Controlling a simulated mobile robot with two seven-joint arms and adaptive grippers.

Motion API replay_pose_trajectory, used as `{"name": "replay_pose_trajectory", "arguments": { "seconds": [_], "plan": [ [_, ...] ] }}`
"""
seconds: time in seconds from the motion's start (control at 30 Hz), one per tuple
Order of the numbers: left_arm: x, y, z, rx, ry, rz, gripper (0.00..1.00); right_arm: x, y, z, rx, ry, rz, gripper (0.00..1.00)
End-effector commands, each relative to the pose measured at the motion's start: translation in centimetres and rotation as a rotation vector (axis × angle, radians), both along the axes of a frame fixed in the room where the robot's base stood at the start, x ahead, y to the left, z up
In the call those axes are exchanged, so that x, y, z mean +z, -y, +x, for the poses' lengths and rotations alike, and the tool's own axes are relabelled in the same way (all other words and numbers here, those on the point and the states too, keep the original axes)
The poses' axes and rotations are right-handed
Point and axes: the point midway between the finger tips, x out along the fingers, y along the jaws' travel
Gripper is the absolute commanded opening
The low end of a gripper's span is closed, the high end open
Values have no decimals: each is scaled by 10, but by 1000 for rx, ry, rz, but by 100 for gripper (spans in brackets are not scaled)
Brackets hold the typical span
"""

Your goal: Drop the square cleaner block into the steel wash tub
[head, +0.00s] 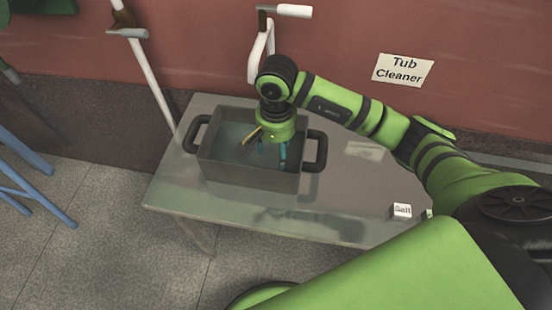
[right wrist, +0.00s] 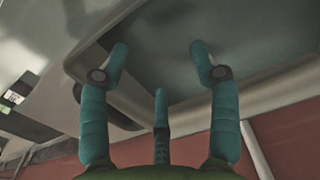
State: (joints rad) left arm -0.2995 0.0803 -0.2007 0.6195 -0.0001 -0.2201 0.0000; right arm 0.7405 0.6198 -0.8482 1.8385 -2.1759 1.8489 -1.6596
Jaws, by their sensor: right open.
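The steel wash tub (head: 250,178) stands on the metal table with a dark handle at each end. Its rim and inside also show in the right wrist view (right wrist: 250,98). My right gripper (head: 266,147) points down over the tub's opening, its fingers spread with nothing between them. The wrist view shows the same open, empty fingers (right wrist: 158,58). I cannot make out a square cleaner block in the tub; part of its inside is hidden by the gripper. My left gripper is not in view.
A small white block (head: 402,210), its label seeming to read "Salt", sits at the right of the table (head: 330,215), beside a small green thing (head: 427,213). A "Tub Cleaner" sign (head: 402,70) hangs on the red wall. The table front is clear.

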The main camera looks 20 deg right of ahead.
Motion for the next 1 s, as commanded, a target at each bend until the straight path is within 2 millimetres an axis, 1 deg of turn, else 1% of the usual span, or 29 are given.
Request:
{"name": "replay_pose_trajectory", "arguments": {
  "seconds": [0.03,0.1,0.2,0.3,0.4,0.57,1.0],
  "plan": [
    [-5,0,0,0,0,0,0,11,1,2,1,8,-1,62],
    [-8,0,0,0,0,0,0,26,1,2,0,7,-1,62],
    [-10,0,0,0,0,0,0,44,0,1,0,4,-1,62],
    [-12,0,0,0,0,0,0,57,0,1,0,2,0,62],
    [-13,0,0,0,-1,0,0,64,0,0,-1,1,0,62],
    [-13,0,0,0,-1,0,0,68,0,0,-1,-1,-1,62],
    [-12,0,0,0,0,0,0,67,0,0,-1,-1,1,62]
  ]
}}
